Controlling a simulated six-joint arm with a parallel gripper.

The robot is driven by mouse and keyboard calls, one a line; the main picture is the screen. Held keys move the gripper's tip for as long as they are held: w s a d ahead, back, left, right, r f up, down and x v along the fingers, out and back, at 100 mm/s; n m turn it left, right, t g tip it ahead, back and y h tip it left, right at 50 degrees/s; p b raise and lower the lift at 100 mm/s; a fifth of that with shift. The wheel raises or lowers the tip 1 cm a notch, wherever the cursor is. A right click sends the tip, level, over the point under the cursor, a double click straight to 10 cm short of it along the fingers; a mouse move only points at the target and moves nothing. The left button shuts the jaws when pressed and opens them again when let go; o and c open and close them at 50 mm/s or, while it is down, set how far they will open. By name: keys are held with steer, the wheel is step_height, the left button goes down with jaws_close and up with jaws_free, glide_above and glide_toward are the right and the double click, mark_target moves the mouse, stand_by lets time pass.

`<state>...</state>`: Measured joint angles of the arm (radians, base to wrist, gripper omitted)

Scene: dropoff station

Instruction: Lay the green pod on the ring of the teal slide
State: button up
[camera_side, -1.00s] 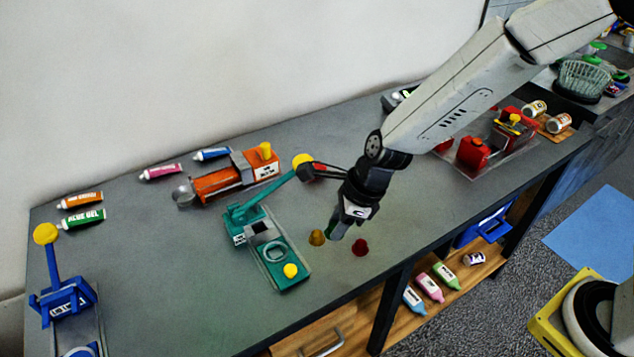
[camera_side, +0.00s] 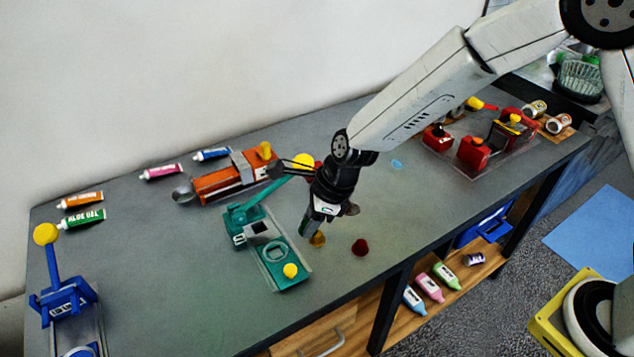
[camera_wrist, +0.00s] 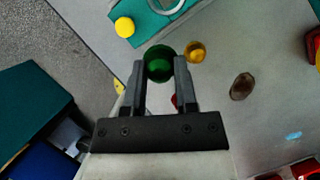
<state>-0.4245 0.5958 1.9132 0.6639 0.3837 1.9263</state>
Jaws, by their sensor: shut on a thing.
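My gripper (camera_wrist: 160,75) is shut on the green pod (camera_wrist: 160,63), which sits between the fingertips in the wrist view. In the side view my gripper (camera_side: 309,226) hangs right of the teal slide (camera_side: 297,284); the pod is hard to make out there. The slide has a pale ring (camera_side: 274,250) on its plate, a yellow knob (camera_side: 290,271) and a raised lever. In the wrist view the ring (camera_wrist: 165,7) is cut off at the top edge, ahead of the pod. The pod is apart from the ring.
An amber pod (camera_side: 317,240) stands close beside my gripper, and a dark red pod (camera_side: 360,247) lies to the right. A brown pod (camera_wrist: 242,86) lies further right in the wrist view. An orange device (camera_side: 217,184) stands behind the slide.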

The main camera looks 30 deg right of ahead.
steer(key=w+a+f, duration=0.1)
steer(key=w+a, duration=0.3)
steer(key=a, duration=0.1)
steer(key=shift+w+a, duration=0.2)
steer(key=shift+w, duration=0.05)
steer(key=shift+f, duration=0.25)
steer(key=shift+f, duration=3.15)
steer(key=o, duration=0.9)
steer(key=shift+o, duration=0.2)
steer(key=shift+r, duration=0.1)
step_height(320, 180, up, 7)
